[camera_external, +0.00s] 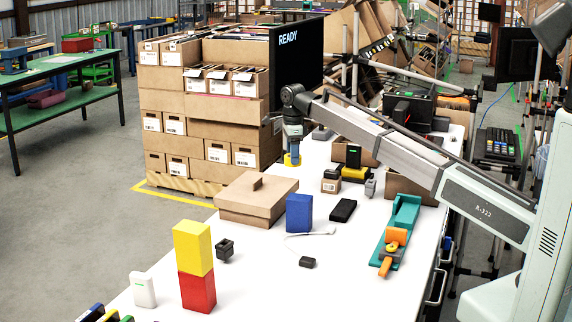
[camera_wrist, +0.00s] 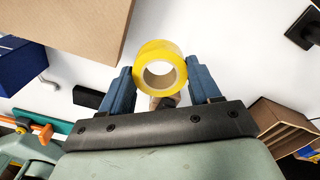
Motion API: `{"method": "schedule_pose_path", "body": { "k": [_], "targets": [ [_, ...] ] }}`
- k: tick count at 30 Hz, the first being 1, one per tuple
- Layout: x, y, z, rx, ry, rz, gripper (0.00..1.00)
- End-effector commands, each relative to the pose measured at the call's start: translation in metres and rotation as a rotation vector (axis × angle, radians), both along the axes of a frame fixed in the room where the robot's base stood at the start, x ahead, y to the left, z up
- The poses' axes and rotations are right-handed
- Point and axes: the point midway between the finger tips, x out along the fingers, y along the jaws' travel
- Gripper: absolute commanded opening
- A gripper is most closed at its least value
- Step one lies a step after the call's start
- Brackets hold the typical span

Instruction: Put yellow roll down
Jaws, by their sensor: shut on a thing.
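The yellow tape roll (camera_wrist: 162,52) is between the two blue fingers of my gripper (camera_wrist: 160,85) in the wrist view, with its round hole facing the camera. In the external view the yellow roll (camera_external: 292,160) shows at the bottom of my gripper (camera_external: 293,152), over the far part of the white table (camera_external: 330,258). My gripper is shut on the roll. I cannot tell whether the roll touches the table.
A flat cardboard box (camera_external: 256,203) lies nearer on the table, with a blue block (camera_external: 299,213) and a black box (camera_external: 343,210) beside it. A teal tool (camera_external: 400,228) lies at the right edge. Yellow and red blocks (camera_external: 196,262) stand stacked in front.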

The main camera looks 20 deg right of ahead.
Motion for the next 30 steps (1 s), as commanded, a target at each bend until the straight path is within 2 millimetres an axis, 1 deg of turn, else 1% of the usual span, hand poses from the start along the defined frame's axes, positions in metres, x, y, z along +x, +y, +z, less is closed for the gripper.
{"method": "schedule_pose_path", "body": {
  "k": [1,8,9,14,17,20,26,30],
  "targets": [
    [0.001,0.0,0.011,0.001,-0.002,0.0,0.29],
    [0.001,0.0,0.051,0.001,-0.001,0.0,0.29],
    [-0.006,0.006,0.05,0.0,0.0,0.005,0.29],
    [-0.031,0.03,0.049,0.0,0.0,0.021,0.29],
    [-0.052,0.049,0.05,0.0,0.0,0.034,0.29],
    [-0.078,0.071,0.05,0.001,0.0,0.05,0.29],
    [-0.145,0.12,0.05,0.0,0.0,0.089,0.29],
    [-0.195,0.151,0.05,0.0,0.0,0.117,0.29]
  ]
}}
